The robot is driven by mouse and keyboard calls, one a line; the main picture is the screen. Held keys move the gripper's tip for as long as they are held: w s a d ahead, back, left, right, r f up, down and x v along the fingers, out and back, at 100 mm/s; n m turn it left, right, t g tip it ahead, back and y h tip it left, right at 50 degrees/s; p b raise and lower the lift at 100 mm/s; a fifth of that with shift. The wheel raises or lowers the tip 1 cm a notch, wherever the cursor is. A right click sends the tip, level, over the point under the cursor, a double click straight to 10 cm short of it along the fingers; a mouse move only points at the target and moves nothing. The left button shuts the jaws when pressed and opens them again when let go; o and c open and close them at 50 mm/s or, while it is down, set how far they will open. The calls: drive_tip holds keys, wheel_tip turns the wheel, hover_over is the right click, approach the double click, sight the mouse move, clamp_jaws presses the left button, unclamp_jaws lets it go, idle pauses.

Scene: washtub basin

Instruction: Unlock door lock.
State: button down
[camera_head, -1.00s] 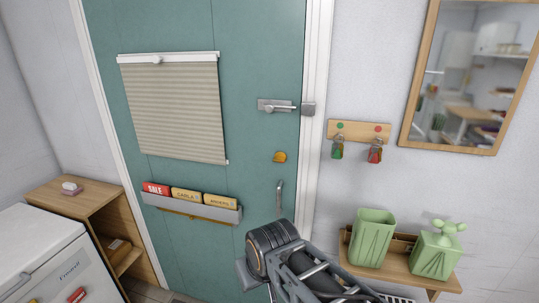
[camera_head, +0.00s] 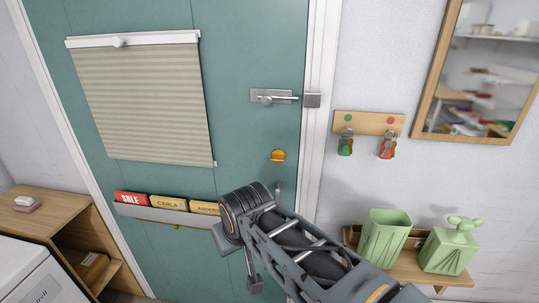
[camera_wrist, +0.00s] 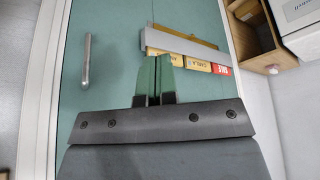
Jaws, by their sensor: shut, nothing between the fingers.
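The teal door (camera_head: 250,40) carries a grey metal slide bolt (camera_head: 272,97) whose bar points at a grey catch (camera_head: 312,100) on the white frame. Below it is a small orange-yellow knob (camera_head: 277,155). A metal door handle (camera_head: 278,190) sits lower, partly behind my arm; it also shows in the wrist view (camera_wrist: 87,60). In the wrist view my gripper (camera_wrist: 153,62) is shut and empty, in front of the door below the sign holder in the picture. In the head view my arm hides the fingers, and they are apart from the bolt and knob.
A sign holder (camera_head: 160,213) and a blind (camera_head: 145,100) are on the door. Two keys, green (camera_head: 346,143) and red (camera_head: 387,146), hang from a wooden rack (camera_head: 368,123). Green containers (camera_head: 385,237) stand on a shelf at right. A wooden cabinet (camera_head: 60,215) is at left.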

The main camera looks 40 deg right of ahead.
drive_tip(key=w+d+r+m+h+b, duration=0.2)
drive_tip(key=w+d+r+m+h, duration=0.1)
drive_tip(key=w+d+r, duration=0.3)
drive_tip(key=w+d+r+m+t+h+b, duration=0.1)
drive_tip(key=w+d+r+m, duration=0.4)
drive_tip(key=d+r, duration=0.5)
wheel_tip(320, 180, up, 3)
drive_tip(key=shift+w+d+f+h+b, duration=0.15)
drive_tip(key=shift+w+h+b, duration=0.3)
drive_tip(key=shift+h+b, duration=0.5)
drive_tip(key=p, duration=0.1)
hover_over(272, 157)
drive_tip(key=s+a, duration=0.1)
drive_tip(key=a, duration=0.1)
drive_tip(key=f, duration=0.7)
drive_tip(key=shift+s+d+f, duration=0.2)
drive_tip(key=shift+f, duration=0.05)
wheel_tip(272, 157, down, 2)
drive_tip(key=shift+s+a+f, duration=0.1)
drive_tip(key=shift+f, duration=0.75)
